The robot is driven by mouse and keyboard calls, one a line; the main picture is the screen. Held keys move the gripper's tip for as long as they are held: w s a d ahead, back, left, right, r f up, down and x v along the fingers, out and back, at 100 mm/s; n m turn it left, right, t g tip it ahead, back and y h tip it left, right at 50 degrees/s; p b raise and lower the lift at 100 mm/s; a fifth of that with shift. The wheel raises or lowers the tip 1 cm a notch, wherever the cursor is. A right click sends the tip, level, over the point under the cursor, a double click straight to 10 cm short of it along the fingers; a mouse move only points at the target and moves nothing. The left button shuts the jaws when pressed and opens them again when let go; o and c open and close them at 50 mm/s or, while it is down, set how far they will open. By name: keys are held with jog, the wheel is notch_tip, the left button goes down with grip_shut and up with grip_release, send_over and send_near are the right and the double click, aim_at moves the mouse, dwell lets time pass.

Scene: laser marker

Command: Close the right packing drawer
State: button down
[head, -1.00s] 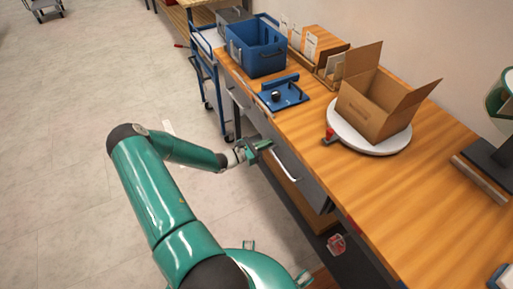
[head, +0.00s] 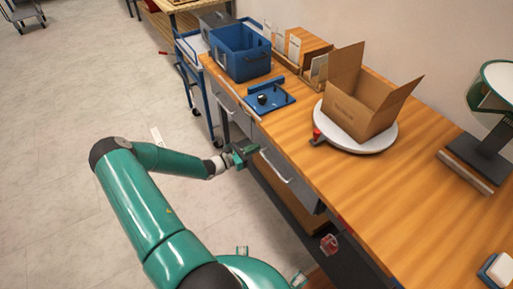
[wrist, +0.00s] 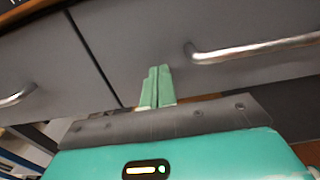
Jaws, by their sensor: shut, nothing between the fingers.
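The right packing drawer (head: 287,172) is a grey front with a silver bar handle (head: 273,167) under the wooden bench top. In the wrist view its front (wrist: 150,35) fills the upper middle, with its handle (wrist: 255,47) at upper right. How far it stands out from the bench is hard to tell. My gripper (head: 246,152) is at the left part of this front, left of the handle. In the wrist view its green fingers (wrist: 157,84) are together, empty, pointing at the front; contact is unclear. The left drawer (head: 229,100) is beside it, its handle (wrist: 17,97) at far left.
On the bench (head: 420,210) are a blue crate (head: 240,55), a blue fixture plate (head: 272,98) and an open cardboard box (head: 362,105) on a white turntable (head: 385,140). A blue cart (head: 190,75) stands past the bench's far end.

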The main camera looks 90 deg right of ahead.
jog(key=v, duration=1.2)
jog(key=shift+w+a, duration=0.2)
jog(key=w+a+r+m+t+y, duration=0.25)
jog(key=w+a+r+t, duration=0.35)
jog(key=w+a+r, duration=0.55)
jog(key=w+a+r+m+t+y, duration=0.2)
jog(key=w+a+r+m+t, duration=0.25)
jog(key=w+a+r, duration=0.65)
jog(key=a+r+t+y, duration=0.1)
jog(key=a+r+t, duration=0.2)
jog(key=a, duration=0.7)
jog(key=w+a+r+t+y, duration=0.1)
jog(key=a+r+t+y, duration=0.1)
jog(key=a+r+t, duration=0.2)
jog(key=a+r+t+y, duration=0.1)
jog(key=a+r+t, duration=0.2)
jog(key=a+r, duration=0.5)
jog(key=a, duration=0.8)
jog(key=shift+w+r+n+y, duration=0.15)
jog(key=shift+w+n+y, duration=0.2)
jog(key=shift+w+n, duration=0.05)
jog(key=shift+t, duration=0.25)
